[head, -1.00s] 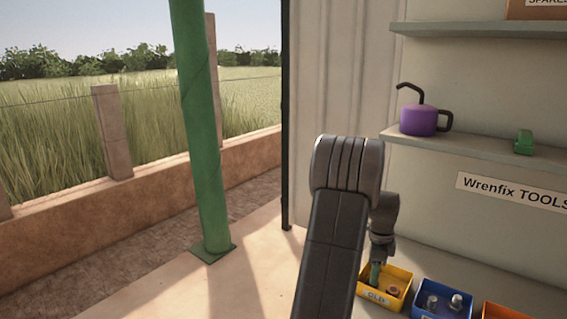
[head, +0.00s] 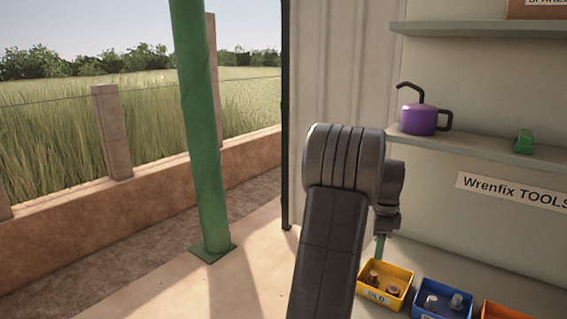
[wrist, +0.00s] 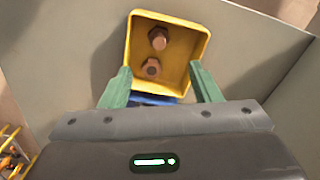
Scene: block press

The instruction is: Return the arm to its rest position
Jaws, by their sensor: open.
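My gripper (wrist: 160,86) shows in the wrist view as two green fingers spread apart, with nothing between them. In the head view, one green fingertip (head: 380,246) shows just above and behind the yellow bin, and the rest is hidden by my wrist. My dark arm fills the middle of the head view. The yellow bin (head: 371,296), marked "OLD", holds two brownish bolts (head: 391,290). In the wrist view the yellow bin (wrist: 190,22) lies beyond the fingertips, with the two bolts (wrist: 158,40) inside it.
A blue bin (head: 428,311) with greyish bolts and an orange bin (head: 500,311) stand to the right. Shelves (head: 470,150) above hold a purple oil can (head: 418,120) and a green object (head: 523,141). A green post (head: 200,130) stands left; floor between is clear.

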